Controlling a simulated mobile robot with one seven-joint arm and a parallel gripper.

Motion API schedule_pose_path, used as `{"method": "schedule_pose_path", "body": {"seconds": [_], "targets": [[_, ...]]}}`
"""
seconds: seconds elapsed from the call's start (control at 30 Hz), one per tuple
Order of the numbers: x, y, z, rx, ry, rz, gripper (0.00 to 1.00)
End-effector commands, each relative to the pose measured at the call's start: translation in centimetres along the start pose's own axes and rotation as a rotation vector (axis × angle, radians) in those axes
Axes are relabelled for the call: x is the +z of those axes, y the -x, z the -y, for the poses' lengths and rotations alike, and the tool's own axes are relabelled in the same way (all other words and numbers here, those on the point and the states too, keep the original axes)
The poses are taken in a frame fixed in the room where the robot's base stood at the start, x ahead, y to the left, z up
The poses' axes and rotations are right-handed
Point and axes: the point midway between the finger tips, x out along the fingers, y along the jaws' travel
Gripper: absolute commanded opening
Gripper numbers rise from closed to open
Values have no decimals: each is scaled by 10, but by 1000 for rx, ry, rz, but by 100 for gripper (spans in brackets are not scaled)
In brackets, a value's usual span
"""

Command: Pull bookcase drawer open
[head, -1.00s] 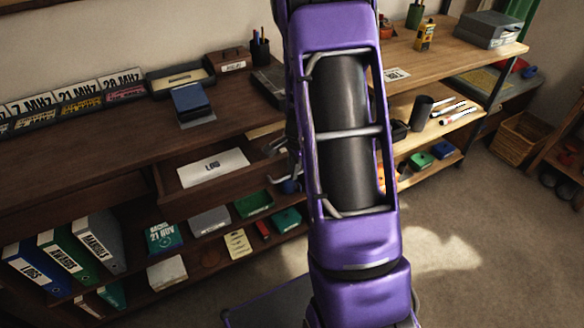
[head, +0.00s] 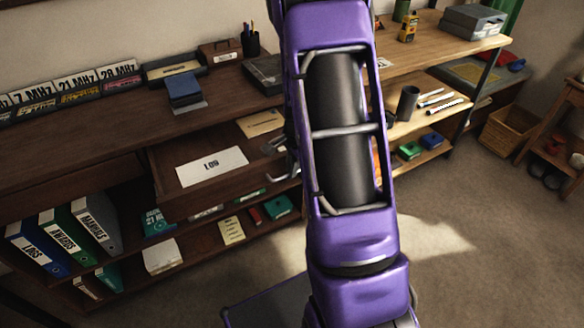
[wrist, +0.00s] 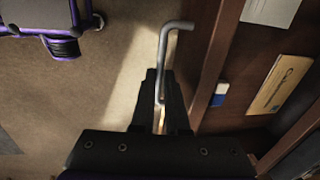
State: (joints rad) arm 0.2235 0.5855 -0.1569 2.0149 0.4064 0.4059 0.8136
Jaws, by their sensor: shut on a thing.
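The bookcase drawer (head: 222,203) stands pulled out from the dark wooden bookcase (head: 100,150) in the head view. A paper marked LOG and an envelope lie in it. In the wrist view, the drawer front (wrist: 214,70) runs along the right of the fingers. Its grey bar handle (wrist: 164,58) sticks out above the fingertips, with a bent end at the top. My gripper (wrist: 161,98) is shut on the handle. In the head view, my purple arm hides most of the gripper and the drawer's right end.
A blue box (head: 184,88) and a pen cup (head: 251,44) stand on the top. A lighter shelf unit (head: 445,55) stands at right. Carpet (head: 470,240) in front is clear.

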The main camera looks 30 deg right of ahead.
Motion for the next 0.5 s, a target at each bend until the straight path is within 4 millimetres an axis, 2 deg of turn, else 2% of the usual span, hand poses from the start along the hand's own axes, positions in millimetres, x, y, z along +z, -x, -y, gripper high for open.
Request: {"method": "schedule_pose_path", "body": {"seconds": [0.17, 0.2, 0.33, 0.37, 0.5], "targets": [[0, 0, 0, -1, 0, 0, 0], [0, 0, 0, -1, 0, 0, 16], [0, 0, 0, -1, 0, 0, 39], [0, 0, 0, -1, 0, 0, 42], [0, 0, 0, -1, 0, 0, 42]]}}
